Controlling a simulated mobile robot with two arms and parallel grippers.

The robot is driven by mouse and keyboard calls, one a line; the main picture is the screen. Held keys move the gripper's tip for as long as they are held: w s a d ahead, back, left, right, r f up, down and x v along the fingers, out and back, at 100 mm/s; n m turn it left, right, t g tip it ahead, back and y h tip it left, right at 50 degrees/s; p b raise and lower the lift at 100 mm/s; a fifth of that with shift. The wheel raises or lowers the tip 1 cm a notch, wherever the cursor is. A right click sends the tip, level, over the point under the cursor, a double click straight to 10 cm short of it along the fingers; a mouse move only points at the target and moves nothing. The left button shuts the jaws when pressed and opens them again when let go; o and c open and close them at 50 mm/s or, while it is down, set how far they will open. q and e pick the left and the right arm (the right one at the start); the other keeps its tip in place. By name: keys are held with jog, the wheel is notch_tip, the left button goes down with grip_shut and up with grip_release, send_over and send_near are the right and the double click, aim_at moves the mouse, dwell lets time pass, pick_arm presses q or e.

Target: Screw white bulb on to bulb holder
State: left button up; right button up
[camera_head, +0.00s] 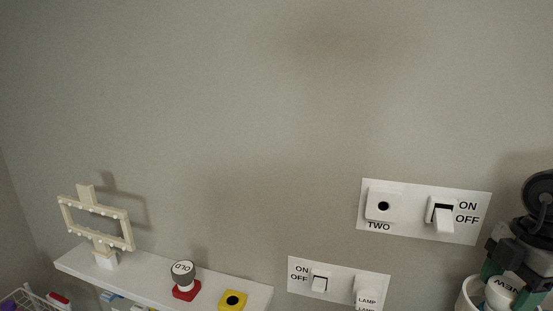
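A white bulb marked NEW (502,292) is at the lower right, partly cut off by the frame. My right gripper (510,278) points down over it from the right edge, with dark green fingers on either side. Whether the fingers press on the bulb cannot be told. An empty square holder with a black hole (382,206) is on the upper wall plate, above the word TWO. A yellow holder with a black hole (233,300) stands on the shelf. Beside it, a grey bulb marked OLD (183,270) sits in a red holder (186,290). My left gripper is out of view.
A white container (468,296) is beside the NEW bulb. The upper wall plate has an ON/OFF switch (441,215). A lower plate has another switch (320,282) and a LAMP fitting (367,297). A cream frame (97,222) stands on the white shelf (140,279). A wire basket (22,300) is lower left.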

jog(key=shift+m+t+b, duration=0.3)
jog(key=shift+m+b, duration=1.8)
jog(key=shift+m, duration=0.4)
jog(key=o, duration=0.7)
jog(key=shift+c, duration=0.2)
notch_tip(320, 180, up, 11)
jog(key=d+b, duration=0.1)
jog(key=shift+s, duration=0.25)
jog(key=shift+d+f, duration=0.1)
